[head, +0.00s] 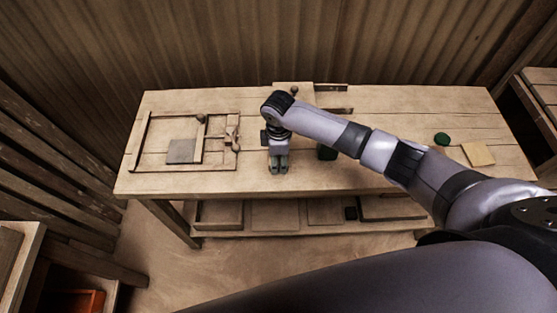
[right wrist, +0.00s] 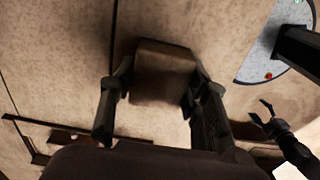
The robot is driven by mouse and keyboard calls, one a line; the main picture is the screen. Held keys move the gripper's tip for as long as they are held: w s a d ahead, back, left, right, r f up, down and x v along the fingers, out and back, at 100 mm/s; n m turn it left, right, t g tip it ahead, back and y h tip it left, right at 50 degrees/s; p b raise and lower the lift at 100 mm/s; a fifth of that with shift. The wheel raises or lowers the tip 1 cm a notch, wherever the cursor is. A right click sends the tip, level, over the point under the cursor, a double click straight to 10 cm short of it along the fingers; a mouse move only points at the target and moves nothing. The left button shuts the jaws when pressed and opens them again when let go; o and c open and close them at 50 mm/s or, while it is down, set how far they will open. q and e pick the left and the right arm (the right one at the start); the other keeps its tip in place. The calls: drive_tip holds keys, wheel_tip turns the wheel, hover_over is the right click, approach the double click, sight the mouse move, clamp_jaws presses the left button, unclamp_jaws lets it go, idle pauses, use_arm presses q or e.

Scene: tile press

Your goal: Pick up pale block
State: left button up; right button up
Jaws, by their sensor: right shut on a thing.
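My right gripper (head: 279,168) hangs fingers-down over the front middle of the workbench in the head view. In the right wrist view, my right gripper (right wrist: 160,105) is shut on the pale block (right wrist: 163,70), which looks shaded brown between the two dark fingers. The block is hidden or too small to make out in the head view. My left gripper (right wrist: 263,112) shows small at the right of the right wrist view, with its fingers apart and nothing between them.
The workbench (head: 330,180) has a wooden frame (head: 133,145) with a grey square (head: 181,151) on the left. A pale square tile (head: 478,154) and a green round thing (head: 442,139) lie at the right. A dark green thing (head: 327,153) stands beside my right gripper. Trays fill the lower shelf.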

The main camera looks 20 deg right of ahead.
sight(279, 159)
wheel_tip(279, 159, up, 20)
drive_tip(key=shift+r+b, duration=0.1)
drive_tip(key=shift+b, duration=1.1)
drive_tip(key=o, duration=0.6)
drive_tip(key=c, duration=0.5)
